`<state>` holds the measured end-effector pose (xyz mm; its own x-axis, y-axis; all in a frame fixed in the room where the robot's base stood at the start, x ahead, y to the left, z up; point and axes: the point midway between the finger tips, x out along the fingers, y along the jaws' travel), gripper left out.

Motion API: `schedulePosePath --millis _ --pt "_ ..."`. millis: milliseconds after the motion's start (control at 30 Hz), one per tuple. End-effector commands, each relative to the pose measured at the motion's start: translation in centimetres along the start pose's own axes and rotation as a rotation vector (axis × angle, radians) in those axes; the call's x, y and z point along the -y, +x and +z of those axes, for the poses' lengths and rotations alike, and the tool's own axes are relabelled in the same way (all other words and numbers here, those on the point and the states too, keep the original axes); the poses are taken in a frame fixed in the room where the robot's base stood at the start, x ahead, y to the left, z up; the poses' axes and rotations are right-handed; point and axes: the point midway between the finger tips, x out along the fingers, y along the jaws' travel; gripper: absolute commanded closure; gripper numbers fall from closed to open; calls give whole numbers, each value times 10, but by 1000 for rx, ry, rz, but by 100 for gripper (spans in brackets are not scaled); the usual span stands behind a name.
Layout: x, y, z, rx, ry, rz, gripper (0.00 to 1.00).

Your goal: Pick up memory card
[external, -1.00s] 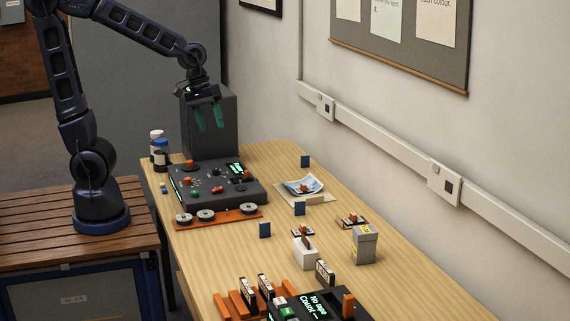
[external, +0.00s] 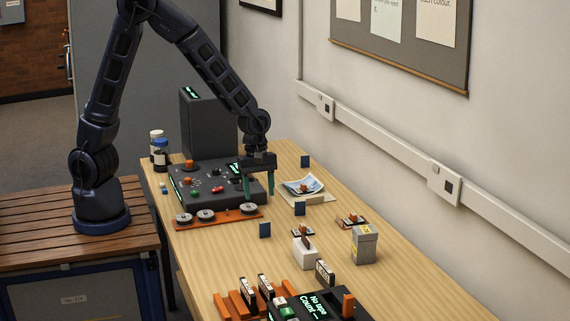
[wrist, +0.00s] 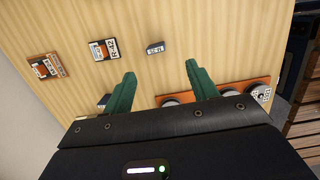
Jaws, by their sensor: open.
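No item is plainly readable as the memory card. Candidates are a small flat card with an orange, black and white face, labelled like "R-42" (wrist: 105,50), and a similar card (wrist: 47,67) beside it. They also show in the external view as a small card (external: 302,231) and a second card (external: 350,221) on the table. My gripper (external: 258,192) is open and empty, pointing down at the right edge of the dark console. In the wrist view its green fingers (wrist: 160,72) are spread, with bare table between them. Both cards lie apart from the fingers.
The dark console (external: 205,190) and an orange strip (external: 240,219) with reels are close to my gripper. Blue upright tags (external: 265,230) stand nearby. A white block (external: 305,255), a grey box (external: 364,246) and a paper pad (external: 318,199) are on the wooden table.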

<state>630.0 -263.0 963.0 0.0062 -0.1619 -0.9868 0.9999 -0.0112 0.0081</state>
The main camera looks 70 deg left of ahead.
Motion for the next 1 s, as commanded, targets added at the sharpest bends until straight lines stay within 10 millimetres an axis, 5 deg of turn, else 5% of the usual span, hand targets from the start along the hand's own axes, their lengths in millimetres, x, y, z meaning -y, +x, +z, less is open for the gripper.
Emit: schedulePosePath --millis 1000 --pt "-9 97 -3 -15 -44 -4 42"
